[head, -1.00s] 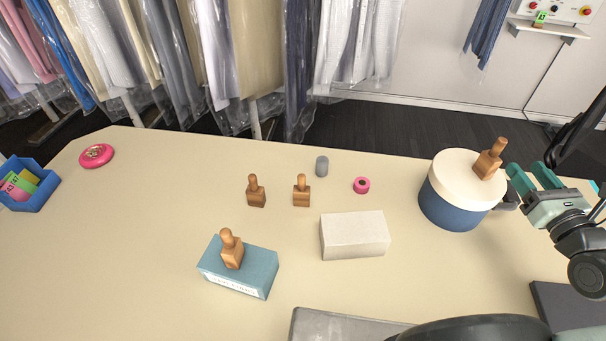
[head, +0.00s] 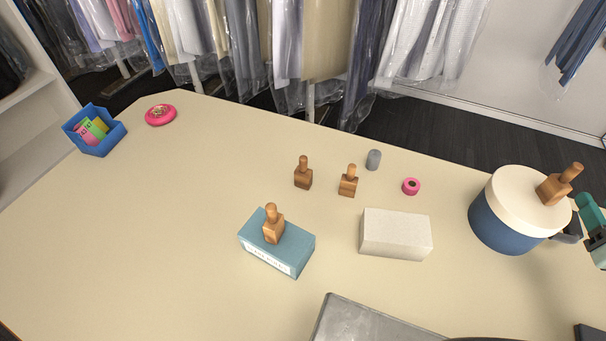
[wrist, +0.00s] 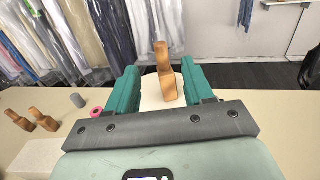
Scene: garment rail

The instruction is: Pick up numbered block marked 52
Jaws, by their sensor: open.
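Several wooden blocks with knob handles are in view; I cannot read a number on any, so I cannot tell which is 52. One block (head: 556,190) sits on the cream lid of a round blue box (head: 500,222). Another block (head: 273,228) is on a teal box (head: 272,252). Two more, a left block (head: 303,178) and a right block (head: 348,185), stand on the table. My gripper (wrist: 158,64) is open and empty, its teal fingers on either side of the lid's block in the wrist view. In the head view it is partly cut off at the right edge, just right of that block.
A pale box (head: 395,235), grey cylinder (head: 373,160) and pink ring (head: 411,186) are mid-table. A blue bin (head: 95,140) with coloured tags and a pink round dish (head: 160,115) are at far left. A grey plate (head: 365,325) lies at the front. Bagged garments hang behind.

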